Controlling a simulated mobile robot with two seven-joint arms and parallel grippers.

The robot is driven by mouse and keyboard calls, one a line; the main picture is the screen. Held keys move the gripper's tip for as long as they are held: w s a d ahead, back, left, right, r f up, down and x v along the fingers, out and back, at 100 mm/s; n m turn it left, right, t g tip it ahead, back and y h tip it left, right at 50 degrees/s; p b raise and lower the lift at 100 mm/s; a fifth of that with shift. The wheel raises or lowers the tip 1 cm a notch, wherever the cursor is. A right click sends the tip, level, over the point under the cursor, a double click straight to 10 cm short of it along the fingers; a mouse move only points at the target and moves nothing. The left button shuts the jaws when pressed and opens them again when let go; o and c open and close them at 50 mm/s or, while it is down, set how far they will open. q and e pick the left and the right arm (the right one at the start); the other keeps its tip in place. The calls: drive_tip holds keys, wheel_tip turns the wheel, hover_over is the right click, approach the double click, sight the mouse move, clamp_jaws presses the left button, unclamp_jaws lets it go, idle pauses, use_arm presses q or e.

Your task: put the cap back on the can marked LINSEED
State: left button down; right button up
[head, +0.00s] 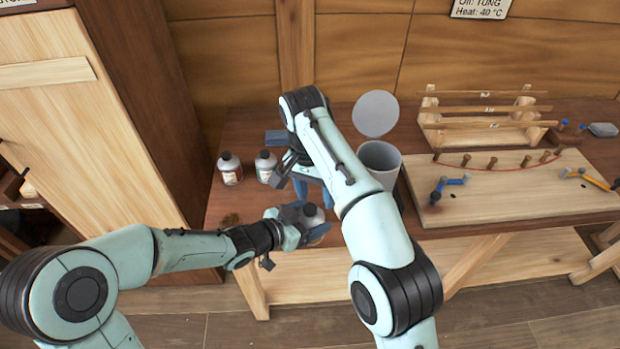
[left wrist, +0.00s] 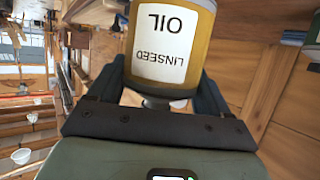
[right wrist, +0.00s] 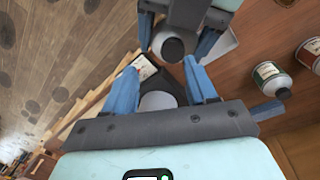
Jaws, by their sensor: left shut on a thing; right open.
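The can marked LINSEED (left wrist: 165,48) is held in my left gripper (left wrist: 150,92), its label upside down in that view. In the head view the can (head: 312,214) sits between the blue fingers of my left gripper (head: 300,228), near the table's front edge. My right gripper (head: 312,188) is open just behind and above it. In the right wrist view, a pale round thing on a dark shape shows beyond the open fingers of my right gripper (right wrist: 165,88); I cannot tell whether it is the cap. The cap is not clearly identifiable.
Two dark-capped cans (head: 230,170) (head: 265,166) stand at the table's left. A pale bin (head: 380,160) with its lid raised stands right of my right arm. A wooden board (head: 500,200) with pegs and tools lies farther right, before a wooden rack (head: 480,108).

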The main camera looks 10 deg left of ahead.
sight(310, 208)
drive_tip(key=n, duration=0.7)
drive_tip(key=shift+a+r, duration=0.15)
drive_tip(key=n, duration=0.4)
drive_tip(key=shift+a+r+n, duration=0.2)
drive_tip(key=shift+a+n, duration=0.05)
drive_tip(key=shift+n, duration=0.15)
drive_tip(key=n, duration=0.4)
drive_tip(key=shift+s+a+r+n, duration=0.1)
drive_tip(key=shift+a+r+n, duration=0.1)
drive_tip(key=shift+n, duration=0.2)
drive_tip(key=n, duration=0.4)
drive_tip(key=shift+r+n+y, duration=0.3)
drive_tip(key=n, duration=0.4)
drive_tip(key=shift+r, duration=0.35)
drive_tip(key=n, duration=0.4)
drive_tip(key=shift+r+y, duration=0.3)
drive_tip(key=shift+r, duration=0.05)
drive_tip(key=n, duration=0.4)
drive_tip(key=shift+r, duration=0.35)
drive_tip(key=shift+f, duration=4)
